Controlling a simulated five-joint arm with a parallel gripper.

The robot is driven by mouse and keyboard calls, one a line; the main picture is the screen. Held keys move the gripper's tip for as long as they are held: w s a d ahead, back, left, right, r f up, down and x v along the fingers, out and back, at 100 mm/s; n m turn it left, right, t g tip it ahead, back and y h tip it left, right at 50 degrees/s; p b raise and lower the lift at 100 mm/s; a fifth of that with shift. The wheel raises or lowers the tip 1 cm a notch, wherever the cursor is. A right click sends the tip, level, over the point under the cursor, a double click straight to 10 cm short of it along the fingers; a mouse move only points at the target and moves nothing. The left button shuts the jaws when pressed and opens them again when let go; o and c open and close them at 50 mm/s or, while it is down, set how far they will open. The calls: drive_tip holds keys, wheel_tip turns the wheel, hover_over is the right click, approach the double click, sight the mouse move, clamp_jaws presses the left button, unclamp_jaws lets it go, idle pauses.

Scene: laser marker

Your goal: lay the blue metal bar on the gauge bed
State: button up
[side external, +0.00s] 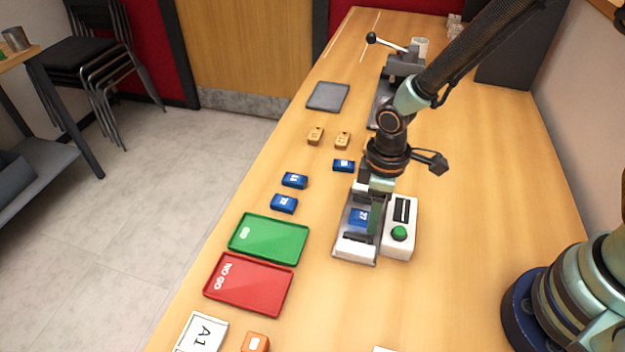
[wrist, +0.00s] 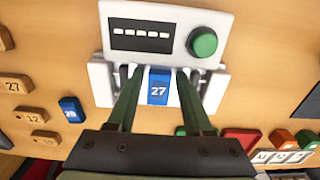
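A blue bar marked 27 (side external: 358,217) lies on the bed of the gauge (side external: 354,248). In the wrist view the bar (wrist: 158,92) sits on the white bed below the gauge's display, with its number facing up. My gripper (wrist: 158,74) is over the bed, one green finger on each side of the bar. The fingers are apart, with a visible gap between each and the bar. In the side view my gripper (side external: 374,215) is low over the bed and hides part of it.
The gauge's green button (side external: 399,233) and dashed display (wrist: 141,34) are beside the bed. Other blue bars (side external: 294,180) and tan blocks (side external: 316,136) lie behind. A green tray (side external: 268,239) and red NO GO tray (side external: 248,285) are at the left. The table's right side is clear.

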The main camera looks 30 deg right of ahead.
drive_tip(key=shift+o, duration=0.7)
drive_tip(key=shift+r, duration=0.15)
wheel_tip(320, 180, up, 12)
drive_tip(key=shift+d, duration=0.1)
drive_tip(key=s+d+r+m+t, duration=0.3)
drive_tip(key=d+r+m+t, duration=0.2)
drive_tip(key=d+r+m, duration=0.4)
drive_tip(key=d+r, duration=0.2)
drive_tip(key=d, duration=0.3)
drive_tip(key=shift+s+r+t, duration=0.15)
drive_tip(key=shift+t, duration=0.15)
